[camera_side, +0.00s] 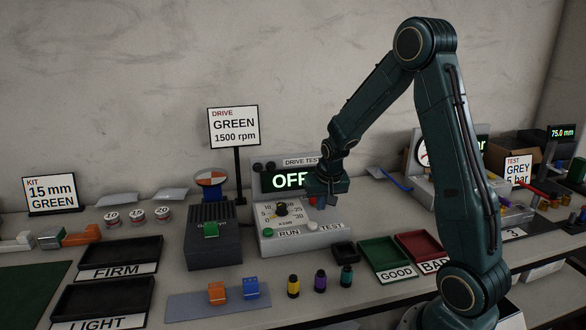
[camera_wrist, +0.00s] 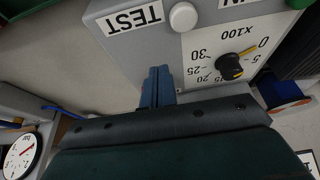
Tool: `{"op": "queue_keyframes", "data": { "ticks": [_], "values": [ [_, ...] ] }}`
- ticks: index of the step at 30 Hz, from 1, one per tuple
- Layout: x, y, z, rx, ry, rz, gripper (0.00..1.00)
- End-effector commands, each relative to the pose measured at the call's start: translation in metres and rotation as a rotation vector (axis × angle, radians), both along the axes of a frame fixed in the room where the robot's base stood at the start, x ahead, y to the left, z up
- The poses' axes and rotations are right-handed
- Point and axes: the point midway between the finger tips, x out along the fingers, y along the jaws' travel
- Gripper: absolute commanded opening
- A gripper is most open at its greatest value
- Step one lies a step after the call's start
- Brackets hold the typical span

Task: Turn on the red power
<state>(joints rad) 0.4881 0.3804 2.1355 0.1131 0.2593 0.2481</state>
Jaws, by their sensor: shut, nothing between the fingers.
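The grey drive test box (camera_side: 300,240) stands mid-table. The knob (camera_wrist: 229,67) and white button (camera_wrist: 184,17) also show in the wrist view. My gripper (camera_side: 321,204) is shut and empty over the box's right part; its fingers (camera_wrist: 158,75) show in the wrist view.
A motor unit with a finned grey block (camera_side: 213,243) stands left of the box. Green GOOD (camera_side: 385,251) and red BAD (camera_side: 421,244) trays lie to its right. Several small coloured parts stand in front, including a yellow one (camera_side: 293,286).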

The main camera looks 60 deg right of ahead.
Motion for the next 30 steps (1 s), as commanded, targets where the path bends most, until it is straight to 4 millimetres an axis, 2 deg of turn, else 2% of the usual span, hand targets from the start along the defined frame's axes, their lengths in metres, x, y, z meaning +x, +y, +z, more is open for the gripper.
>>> {"op": "queue_keyframes", "data": {
  "ticks": [3, 14, 30],
  "values": [
    [0.004, -0.005, -0.012, 0.001, 0.000, -0.001, 0.00],
    [0.028, -0.028, -0.010, 0.001, -0.001, -0.001, 0.00],
    [0.031, -0.031, -0.010, 0.000, 0.000, -0.001, 0.00]
  ]
}}
